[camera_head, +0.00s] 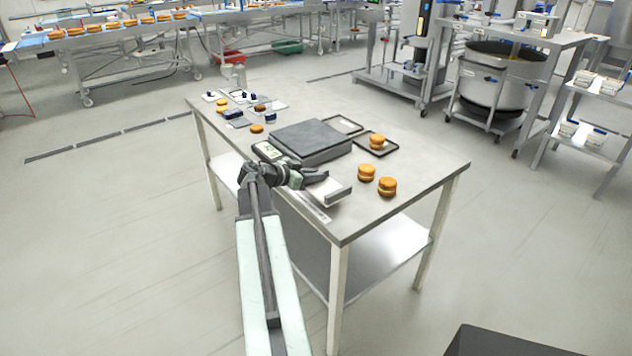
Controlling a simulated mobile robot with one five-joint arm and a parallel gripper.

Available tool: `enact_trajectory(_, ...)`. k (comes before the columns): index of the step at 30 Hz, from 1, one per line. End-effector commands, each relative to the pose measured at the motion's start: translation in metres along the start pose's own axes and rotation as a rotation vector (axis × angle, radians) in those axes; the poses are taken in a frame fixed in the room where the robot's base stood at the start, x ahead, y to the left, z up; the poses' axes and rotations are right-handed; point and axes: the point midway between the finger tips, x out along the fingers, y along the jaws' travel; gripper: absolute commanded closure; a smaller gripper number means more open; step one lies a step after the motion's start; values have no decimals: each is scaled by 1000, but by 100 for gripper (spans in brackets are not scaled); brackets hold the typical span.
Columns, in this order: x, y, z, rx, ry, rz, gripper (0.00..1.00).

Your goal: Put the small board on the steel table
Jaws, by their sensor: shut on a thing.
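The steel table (420,180) stands in the middle of the view, with a lower shelf. My gripper (318,178) is over its near left edge, with my arm reaching up from the bottom. The gripper is shut on the small board (325,192), a pale grey flat piece with a darker strip at its right end. The gripper fingers hide part of the board's far side. I cannot tell whether the board touches the tabletop or hangs just above it.
A scale (312,138) with a dark plate sits behind the gripper. Filled rounds (387,186) stand at the right, one on a dark tray (392,148). Small items and more rounds crowd the far left end. The right front corner is bare.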

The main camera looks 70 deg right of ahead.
Motion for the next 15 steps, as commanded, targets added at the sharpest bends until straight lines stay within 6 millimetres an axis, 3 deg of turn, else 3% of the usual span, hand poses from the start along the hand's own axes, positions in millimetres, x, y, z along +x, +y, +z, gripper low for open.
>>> enact_trajectory(11,22,-18,-6,-1,0,-1,100)
enact_trajectory(15,37,-14,24,1,0,3,100)
